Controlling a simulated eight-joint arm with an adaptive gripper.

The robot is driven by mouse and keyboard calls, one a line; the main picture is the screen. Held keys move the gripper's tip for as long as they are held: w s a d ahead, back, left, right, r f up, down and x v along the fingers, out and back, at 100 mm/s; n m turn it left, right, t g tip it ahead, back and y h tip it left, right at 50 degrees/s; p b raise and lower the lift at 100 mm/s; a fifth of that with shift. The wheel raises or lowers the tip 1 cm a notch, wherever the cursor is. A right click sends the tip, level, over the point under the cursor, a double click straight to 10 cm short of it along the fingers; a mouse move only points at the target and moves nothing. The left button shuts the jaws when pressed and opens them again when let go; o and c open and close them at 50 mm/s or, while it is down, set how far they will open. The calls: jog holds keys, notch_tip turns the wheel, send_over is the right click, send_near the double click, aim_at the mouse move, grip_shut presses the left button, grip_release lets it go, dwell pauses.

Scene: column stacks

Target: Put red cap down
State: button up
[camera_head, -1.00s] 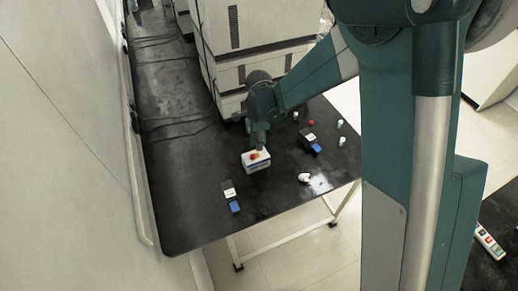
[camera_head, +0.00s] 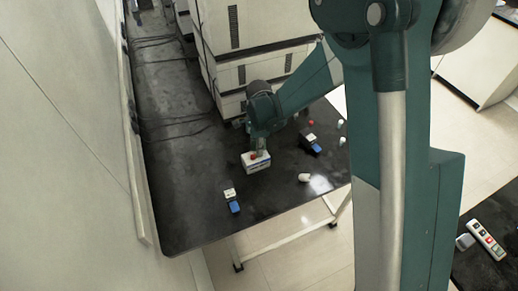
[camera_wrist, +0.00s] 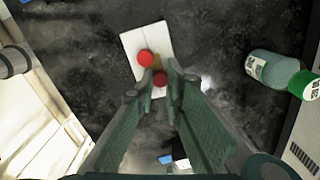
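A white box (camera_head: 257,163) stands on the dark table, with a red cap (camera_head: 254,156) at its top. In the wrist view the white box (camera_wrist: 157,30) lies beyond my fingertips, with one round red cap (camera_wrist: 146,58) on it. A second red cap (camera_wrist: 160,79) sits between the two fingers of my gripper (camera_wrist: 160,76), which look closed on its sides. A small amber piece (camera_wrist: 157,62) shows just past the fingertips, partly hidden. In the head view my gripper (camera_head: 259,148) is right above the box; its fingertips are too small to make out.
A bottle with a green cap (camera_wrist: 275,70) lies to the right in the wrist view. A white piece (camera_head: 304,178) lies near the front edge. Large white instruments (camera_head: 255,35) stand behind.

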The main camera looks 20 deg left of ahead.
jog(key=shift+f, duration=0.2)
jog(key=o, duration=0.6)
jog(key=shift+r, duration=0.1)
jog(key=shift+r, duration=0.2)
jog(key=shift+r+p, duration=0.45)
jog(key=shift+r, duration=5.5)
